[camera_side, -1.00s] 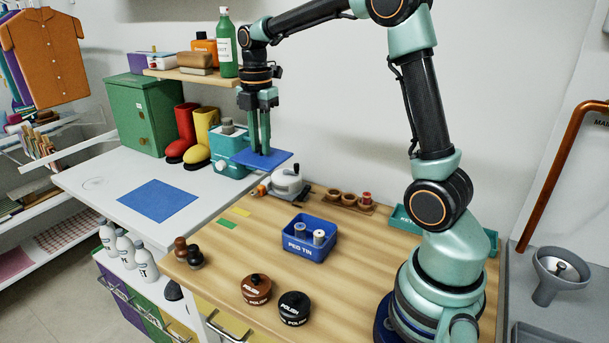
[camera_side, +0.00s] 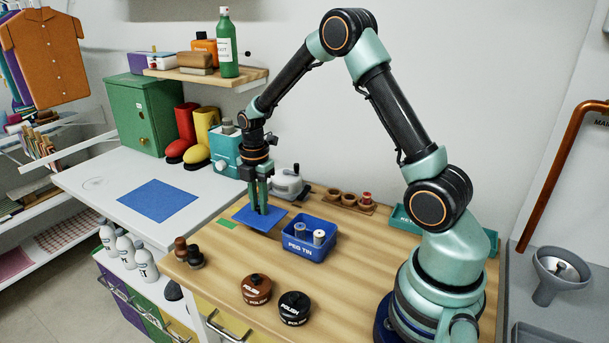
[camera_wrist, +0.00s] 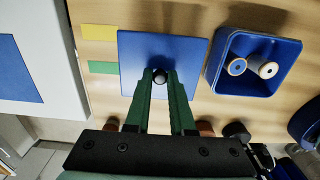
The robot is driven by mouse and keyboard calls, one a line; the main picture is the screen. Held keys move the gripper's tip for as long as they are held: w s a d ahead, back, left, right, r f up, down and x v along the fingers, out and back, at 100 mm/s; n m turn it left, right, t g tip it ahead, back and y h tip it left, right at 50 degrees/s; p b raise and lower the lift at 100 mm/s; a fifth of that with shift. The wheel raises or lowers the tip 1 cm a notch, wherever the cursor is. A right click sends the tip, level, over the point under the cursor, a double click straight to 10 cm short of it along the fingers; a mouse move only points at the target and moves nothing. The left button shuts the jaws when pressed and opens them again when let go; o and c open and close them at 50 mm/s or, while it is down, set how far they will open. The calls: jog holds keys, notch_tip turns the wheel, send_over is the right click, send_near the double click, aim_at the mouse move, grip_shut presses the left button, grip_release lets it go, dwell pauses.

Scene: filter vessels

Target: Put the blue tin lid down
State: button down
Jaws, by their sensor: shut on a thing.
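In the wrist view the fingertips (camera_wrist: 160,80) close around the knob of the square lid (camera_wrist: 140,50). The lid is about level over the wooden bench, left of the peg tin. I cannot tell whether it touches the bench.
A green card (camera_side: 227,223) lies left of the lid; a yellow card (camera_wrist: 97,32) shows in the wrist view. Brown (camera_side: 256,290) and black (camera_side: 294,309) polish tins stand in front. A blue mat (camera_side: 157,200) lies on the white table.

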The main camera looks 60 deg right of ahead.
aim_at(260, 216)
jog(key=shift+f, duration=2.2)
jog(key=shift+f, duration=0.1)
jog(key=c, duration=0.8)
grip_release()
jog(key=shift+o, duration=0.2)
notch_tip(260, 216, up, 12)
jog(key=shift+r, duration=0.2)
jog(key=s+a+r+m+t, duration=0.2)
jog(key=s+a+r+m, duration=0.3)
jog(key=s+m, duration=0.2)
jog(key=s+a+r+m+t, duration=0.3)
jog(key=s+a+r+m, duration=0.2)
jog(key=s+m, duration=0.3)
jog(key=shift+a+r+m+t, duration=0.3)
jog(key=shift+r+m, duration=0.35)
jog(key=shift+m, duration=0.85)
